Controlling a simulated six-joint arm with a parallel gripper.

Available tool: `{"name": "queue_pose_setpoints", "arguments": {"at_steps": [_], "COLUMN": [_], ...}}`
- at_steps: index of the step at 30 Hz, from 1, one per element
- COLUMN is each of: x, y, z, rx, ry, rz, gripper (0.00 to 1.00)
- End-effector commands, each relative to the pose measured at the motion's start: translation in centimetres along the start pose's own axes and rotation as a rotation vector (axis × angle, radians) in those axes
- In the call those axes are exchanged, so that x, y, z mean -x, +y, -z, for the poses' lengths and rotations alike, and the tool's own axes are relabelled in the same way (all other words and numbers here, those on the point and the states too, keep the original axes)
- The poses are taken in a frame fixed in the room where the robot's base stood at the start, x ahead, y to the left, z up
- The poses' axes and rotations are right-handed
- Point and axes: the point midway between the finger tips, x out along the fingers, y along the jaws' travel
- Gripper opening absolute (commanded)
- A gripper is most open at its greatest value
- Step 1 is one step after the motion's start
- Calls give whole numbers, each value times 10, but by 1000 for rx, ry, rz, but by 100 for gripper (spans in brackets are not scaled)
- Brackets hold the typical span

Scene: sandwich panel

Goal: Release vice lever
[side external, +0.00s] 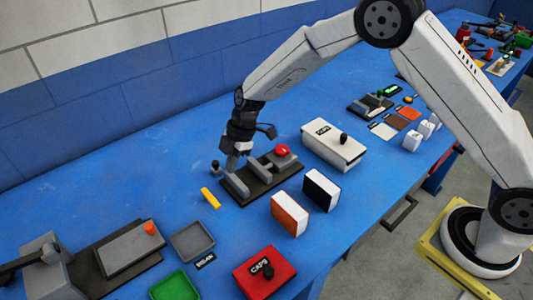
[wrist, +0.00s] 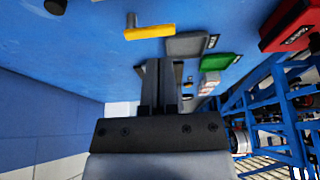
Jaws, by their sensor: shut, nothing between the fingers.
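The vice (side external: 262,180) has a dark base with grey blocks on it and stands mid-table in the side view. A red ball-shaped knob (side external: 282,150) sits at its back right; I cannot tell for certain whether this is the lever's end. A small dark knob (side external: 215,165) shows at its left end. My gripper (side external: 233,170) points down over the left part of the vice, left of the red knob. Its fingers are together and empty, as the wrist view (wrist: 159,65) also shows. Whether they touch the vice is unclear.
A yellow bar (side external: 210,198), a grey tray (side external: 192,242) and a green tray (side external: 175,287) lie to the left. An orange-and-white block (side external: 290,214), a black-and-white block (side external: 321,190), a red CAPS box (side external: 264,271) and a white box (side external: 333,147) stand to the right.

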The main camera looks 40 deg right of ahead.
Motion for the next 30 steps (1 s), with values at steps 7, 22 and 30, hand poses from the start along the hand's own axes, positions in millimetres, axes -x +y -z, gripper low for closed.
{"name": "queue_pose_setpoints", "arguments": {"at_steps": [7,22,30], "x": [-22,-82,-95], "y": [0,0,0], "z": [0,0,0], "rx": [-1,0,0], "ry": [0,-1,-1], "rz": [2,1,0], "gripper": [0,0,0]}}
